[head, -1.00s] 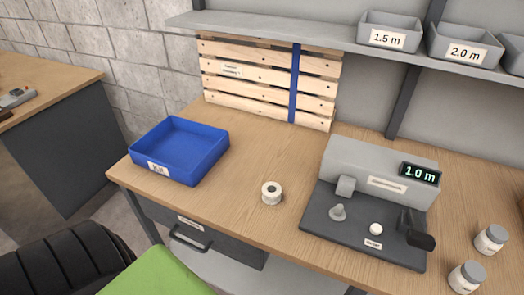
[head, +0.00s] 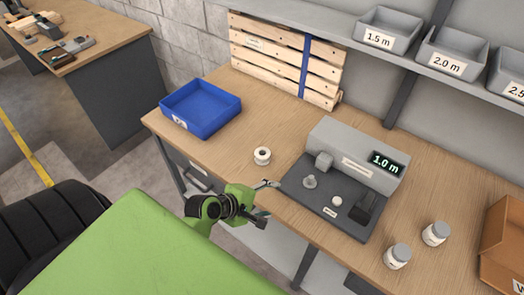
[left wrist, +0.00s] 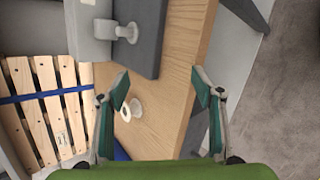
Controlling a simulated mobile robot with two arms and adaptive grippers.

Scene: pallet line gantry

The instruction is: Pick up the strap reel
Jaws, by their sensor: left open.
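The strap reel (head: 262,156), a small white ring-shaped roll with a hole, stands on the wooden bench between the blue tray and the grey machine. It also shows in the left wrist view (left wrist: 132,109), beside the left-hand finger. My left gripper (head: 271,199) is open and empty at the bench's front edge, nearer to me than the reel and slightly right of it. Its two spread fingers show in the left wrist view (left wrist: 160,78). My right gripper is not in view.
A grey machine (head: 350,160) reading 1.0 m stands right of the reel on a dark base (head: 345,222). A blue tray (head: 215,122) is to the left. Two jars (head: 397,256) and a brown box (head: 503,245) are at right. A strapped pallet (head: 275,62) leans behind.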

